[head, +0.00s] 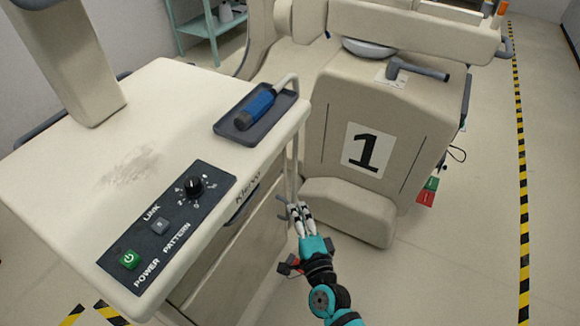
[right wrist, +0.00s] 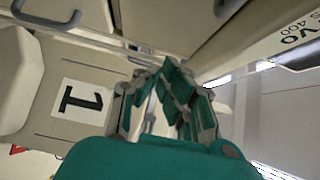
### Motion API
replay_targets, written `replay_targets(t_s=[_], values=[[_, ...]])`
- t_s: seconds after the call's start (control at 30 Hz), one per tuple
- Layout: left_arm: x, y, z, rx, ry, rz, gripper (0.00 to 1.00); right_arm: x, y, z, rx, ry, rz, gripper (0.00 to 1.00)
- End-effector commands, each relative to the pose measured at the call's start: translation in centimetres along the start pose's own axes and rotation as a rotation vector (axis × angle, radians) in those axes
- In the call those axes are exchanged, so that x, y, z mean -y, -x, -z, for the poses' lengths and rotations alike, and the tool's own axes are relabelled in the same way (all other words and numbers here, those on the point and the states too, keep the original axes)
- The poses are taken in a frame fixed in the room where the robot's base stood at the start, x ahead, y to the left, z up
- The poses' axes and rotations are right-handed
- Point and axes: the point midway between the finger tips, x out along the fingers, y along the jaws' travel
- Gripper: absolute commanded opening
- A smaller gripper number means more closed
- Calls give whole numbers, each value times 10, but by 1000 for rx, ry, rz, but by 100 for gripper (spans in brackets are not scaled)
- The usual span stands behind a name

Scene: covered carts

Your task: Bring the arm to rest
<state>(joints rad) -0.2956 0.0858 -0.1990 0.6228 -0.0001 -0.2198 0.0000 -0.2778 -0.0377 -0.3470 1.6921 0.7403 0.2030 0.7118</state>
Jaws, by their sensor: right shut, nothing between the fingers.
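My right gripper (head: 299,211) is shut and empty, low beside the right side of the cream cart (head: 100,210). My teal right arm reaches up to it from the bottom of the head view. In the right wrist view my right gripper (right wrist: 172,85) shows its fingers close up, with the cart's side and the panel marked "1" (right wrist: 80,100) behind. I cannot tell from the pictures whether the fingers touch the cart. My left gripper is not in view.
A grey tray (head: 222,127) with a blue-handled tool (head: 258,104) sits on the cart top, near a control panel (head: 170,225). The cream unit marked "1" (head: 335,110) stands beyond the gripper. Open floor (head: 460,240) lies to the right, with a striped line (head: 521,180).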

Motion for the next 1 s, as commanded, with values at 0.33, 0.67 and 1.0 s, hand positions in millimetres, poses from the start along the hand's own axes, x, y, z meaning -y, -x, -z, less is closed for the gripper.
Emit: replay_targets(t_s=[0.33,0.67,1.0], values=[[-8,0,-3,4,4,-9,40,-47,10,-2,36,119,-96,0],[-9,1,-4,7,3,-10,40,-262,113,12,324,688,-556,0],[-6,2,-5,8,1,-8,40,-414,312,63,821,1133,-974,0]])
